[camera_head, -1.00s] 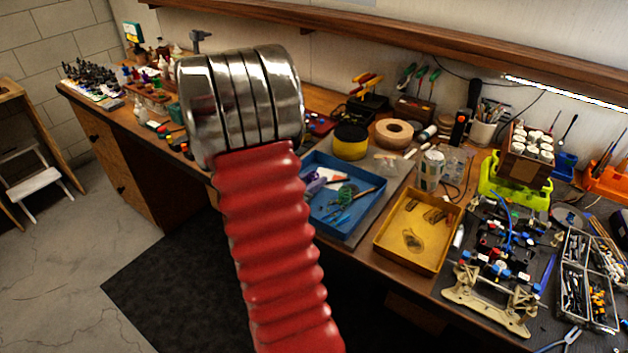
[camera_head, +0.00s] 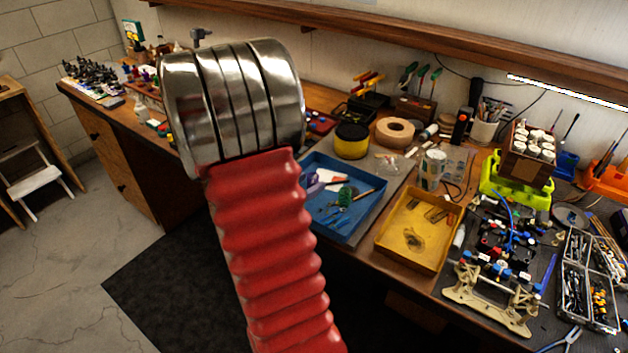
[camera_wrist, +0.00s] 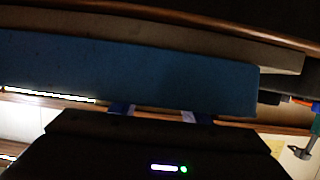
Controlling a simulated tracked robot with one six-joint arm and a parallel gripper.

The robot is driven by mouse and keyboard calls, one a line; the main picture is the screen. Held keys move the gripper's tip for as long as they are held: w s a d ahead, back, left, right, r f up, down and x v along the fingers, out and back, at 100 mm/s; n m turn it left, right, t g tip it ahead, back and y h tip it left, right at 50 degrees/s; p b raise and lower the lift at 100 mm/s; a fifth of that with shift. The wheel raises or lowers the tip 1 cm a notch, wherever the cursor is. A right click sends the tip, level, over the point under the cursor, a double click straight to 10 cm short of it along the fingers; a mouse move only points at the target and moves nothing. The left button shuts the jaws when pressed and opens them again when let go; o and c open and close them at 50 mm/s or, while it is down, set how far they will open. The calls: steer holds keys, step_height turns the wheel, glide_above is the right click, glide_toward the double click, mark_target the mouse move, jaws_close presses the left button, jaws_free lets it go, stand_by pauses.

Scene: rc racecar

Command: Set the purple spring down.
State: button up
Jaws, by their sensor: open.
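A small purple shape (camera_head: 310,184) shows at the left of the blue tray (camera_head: 368,217), right beside my arm in the head view. It is partly hidden, and I cannot tell for sure that it is the purple spring. My gripper (camera_wrist: 155,112) shows in the wrist view as two pale bluish fingertips, apart, with no spring visible between them. A broad blue surface fills the view just beyond the fingertips; it looks like a tray wall. In the head view my arm hides the gripper.
The blue tray also holds a green piece (camera_head: 345,196) and small tools. A yellow tray (camera_head: 408,262) stands to its right. A yellow-black roll (camera_head: 351,141) and a tape roll (camera_head: 396,132) stand behind. The right side of the bench is crowded.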

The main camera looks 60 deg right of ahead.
steer(key=v, duration=0.9)
steer(key=shift+d+r, duration=0.1)
steer(key=shift+w, duration=0.1)
stand_by(0.5)
steer(key=w+a+r+n+t+y, duration=0.35)
steer(key=w+a+t, duration=0.25)
steer(key=w+a, duration=0.3)
steer(key=w+a+r+n+t+y, duration=0.35)
steer(key=w+a+t, duration=0.25)
steer(key=w, duration=0.5)
steer(key=s+a+r+n+y, duration=0.25)
steer(key=a+n+y, duration=0.2)
steer(key=a, duration=0.65)
steer(key=s+a+r+n+y, duration=0.1)
steer(key=s+a+n+y, duration=0.3)
steer(key=a, duration=0.6)
steer(key=s+a+n+g+h, duration=0.1)
steer(key=s+n+g, duration=0.3)
steer(key=s, duration=0.7)
steer(key=shift+s+a+f, duration=0.3)
steer(key=shift+f, duration=0.15)
